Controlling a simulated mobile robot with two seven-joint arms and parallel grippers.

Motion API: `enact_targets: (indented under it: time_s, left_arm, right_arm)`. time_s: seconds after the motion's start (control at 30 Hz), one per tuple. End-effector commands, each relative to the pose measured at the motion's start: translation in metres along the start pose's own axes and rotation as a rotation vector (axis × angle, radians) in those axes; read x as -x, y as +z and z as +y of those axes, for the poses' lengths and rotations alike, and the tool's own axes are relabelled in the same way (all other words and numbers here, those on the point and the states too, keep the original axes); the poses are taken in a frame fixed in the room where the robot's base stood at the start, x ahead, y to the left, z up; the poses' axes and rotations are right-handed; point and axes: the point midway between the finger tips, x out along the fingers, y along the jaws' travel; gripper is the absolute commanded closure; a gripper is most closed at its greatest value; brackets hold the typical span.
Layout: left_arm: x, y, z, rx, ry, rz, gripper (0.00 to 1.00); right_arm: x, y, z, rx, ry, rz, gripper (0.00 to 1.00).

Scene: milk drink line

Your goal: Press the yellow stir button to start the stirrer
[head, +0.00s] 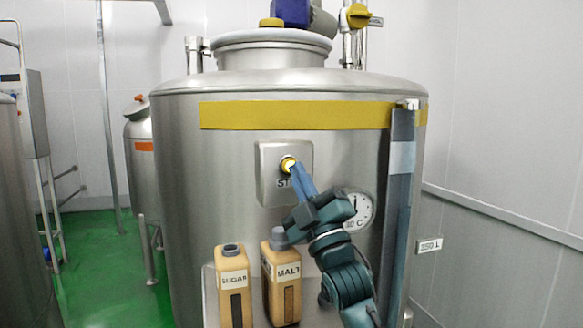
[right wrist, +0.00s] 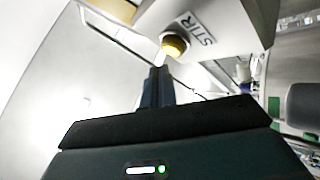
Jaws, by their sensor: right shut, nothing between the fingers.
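In the right wrist view the yellow button (right wrist: 174,46) is just beyond the tips of my right gripper (right wrist: 157,70), beside the STIR label (right wrist: 195,29). Contact cannot be told for certain. My left gripper is not in view.
A round dial (head: 363,212) is right of the box. A blue-grey vertical column (head: 398,230) runs along the tank's right side.

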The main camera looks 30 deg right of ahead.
Motion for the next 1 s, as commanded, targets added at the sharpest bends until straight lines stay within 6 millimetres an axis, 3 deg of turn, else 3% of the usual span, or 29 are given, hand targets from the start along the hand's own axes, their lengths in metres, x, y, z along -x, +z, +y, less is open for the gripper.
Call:
enact_targets:
  time_s: [0.53, 1.0]
  left_arm:
    - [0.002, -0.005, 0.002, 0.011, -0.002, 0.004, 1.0]
    - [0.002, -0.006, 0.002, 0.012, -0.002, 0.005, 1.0]
  right_arm:
    - [0.036, -0.026, 0.026, -0.001, 0.0, 0.0, 1.0]
    - [0.041, -0.029, 0.03, 0.0, 0.0, -0.001, 1.0]
